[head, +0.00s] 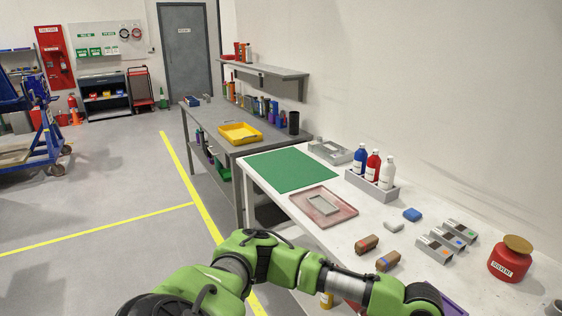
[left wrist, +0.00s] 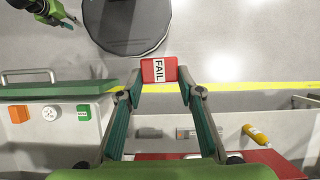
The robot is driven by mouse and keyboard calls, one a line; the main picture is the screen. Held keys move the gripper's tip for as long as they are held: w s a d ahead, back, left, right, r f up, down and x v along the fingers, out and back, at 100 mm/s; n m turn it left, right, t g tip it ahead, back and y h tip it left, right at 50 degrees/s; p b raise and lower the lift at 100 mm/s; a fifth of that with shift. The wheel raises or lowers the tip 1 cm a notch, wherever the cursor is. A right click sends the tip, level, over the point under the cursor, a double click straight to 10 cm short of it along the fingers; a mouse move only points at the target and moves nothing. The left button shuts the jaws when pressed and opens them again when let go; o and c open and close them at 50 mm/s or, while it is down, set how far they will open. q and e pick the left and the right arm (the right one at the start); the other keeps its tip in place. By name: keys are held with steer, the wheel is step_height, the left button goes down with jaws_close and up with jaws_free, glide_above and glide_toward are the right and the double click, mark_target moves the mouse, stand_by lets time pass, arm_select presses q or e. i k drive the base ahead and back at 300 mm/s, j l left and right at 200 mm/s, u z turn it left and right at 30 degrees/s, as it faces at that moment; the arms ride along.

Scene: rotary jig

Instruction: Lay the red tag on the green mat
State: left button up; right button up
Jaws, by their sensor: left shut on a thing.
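The red tag (left wrist: 158,72), with a white label reading FAIL, is between the fingertips of my left gripper (left wrist: 159,89) in the left wrist view. The gripper is shut on it. The floor shows behind the tag. In the head view my left arm crosses the bottom of the picture, and its gripper and the tag cannot be seen. The green mat (head: 290,170) lies flat and bare at the far left end of the white table (head: 350,232), well away from the visible arm.
A reddish tray (head: 345,208) with a grey frame sits right of the mat. A bottle rack (head: 372,187), brown blocks (head: 367,244), grey holders (head: 440,248) and a red solvent can (head: 510,262) stand on the table. A yellow bottle (left wrist: 255,132) shows in the left wrist view.

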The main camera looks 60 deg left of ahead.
mark_target(286, 170)
steer(key=i+j, duration=0.1)
steer(key=j, duration=2.2)
steer(key=i+j, duration=0.15)
steer(key=j, duration=1)
steer(key=i+j, duration=0.1)
steer(key=j, duration=1.05)
